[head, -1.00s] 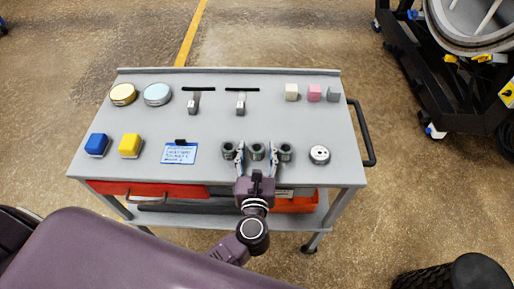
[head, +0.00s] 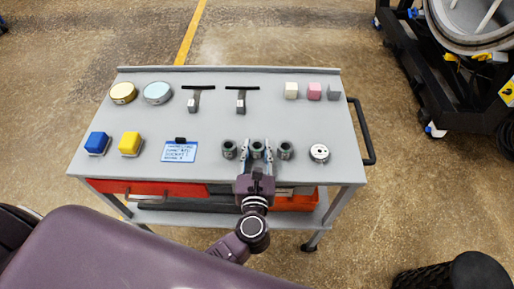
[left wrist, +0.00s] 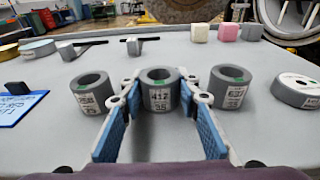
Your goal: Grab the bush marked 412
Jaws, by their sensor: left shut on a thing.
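Three grey ring-shaped bushes stand in a row on the cart top, each with a green mark. In the left wrist view the middle bush (left wrist: 160,90) has a label reading 412 and 35. It also shows in the head view (head: 257,149). My left gripper (head: 257,158) has its blue-padded fingers on either side of the 412 bush, shut on it. The bush stands upright on the cart top. The left bush (left wrist: 96,93) has a partly hidden label, and the right bush (left wrist: 229,87) seems to read 637. My right gripper is not in view.
The two outer bushes stand close beside my fingers. A silver disc with holes (head: 319,154) is to the right. A blue note card (head: 179,152) and yellow and blue blocks are to the left.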

